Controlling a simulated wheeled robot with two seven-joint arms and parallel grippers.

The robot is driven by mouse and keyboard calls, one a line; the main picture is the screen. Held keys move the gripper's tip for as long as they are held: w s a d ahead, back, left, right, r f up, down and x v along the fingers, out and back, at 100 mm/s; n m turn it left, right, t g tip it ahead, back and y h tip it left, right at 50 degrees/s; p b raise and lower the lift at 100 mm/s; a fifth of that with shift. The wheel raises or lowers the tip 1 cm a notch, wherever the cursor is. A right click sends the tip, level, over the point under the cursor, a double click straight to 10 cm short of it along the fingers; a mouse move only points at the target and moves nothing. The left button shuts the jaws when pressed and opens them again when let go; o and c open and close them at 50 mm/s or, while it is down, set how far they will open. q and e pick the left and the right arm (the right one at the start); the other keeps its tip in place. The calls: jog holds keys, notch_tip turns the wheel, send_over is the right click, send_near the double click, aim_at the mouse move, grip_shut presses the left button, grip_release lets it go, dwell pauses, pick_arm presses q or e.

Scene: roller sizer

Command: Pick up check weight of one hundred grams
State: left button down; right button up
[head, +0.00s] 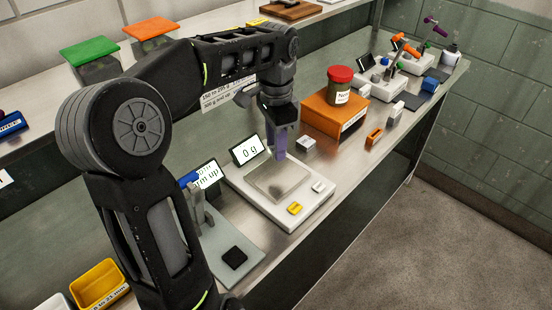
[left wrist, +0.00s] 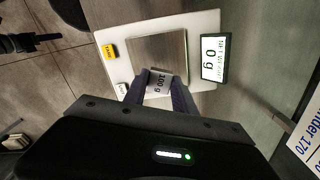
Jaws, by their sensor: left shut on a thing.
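The check weight (left wrist: 158,82), a grey block marked 100 g, shows in the left wrist view between my left gripper's fingers. My left gripper (head: 280,156) is shut on it and points down at the scale's back part. In the head view the fingers largely hide the weight. The white scale (head: 314,207) has a bare square metal plate (head: 276,183); its display (head: 248,150) reads 0 g. The scale's plate also shows in the left wrist view (left wrist: 158,48), with the weight in front of its near edge.
A small light block (head: 306,144) lies right of the gripper. An orange box (head: 328,117) with a red-lidded jar (head: 340,86) stands behind it. A grey plate with a black pad (head: 234,258) lies left of the scale. The bench's front edge is close to the scale.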

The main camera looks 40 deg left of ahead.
pick_arm(q)
jog(key=shift+r+p, duration=0.35)
jog(key=shift+r, duration=1.15)
jog(key=shift+f, duration=0.1)
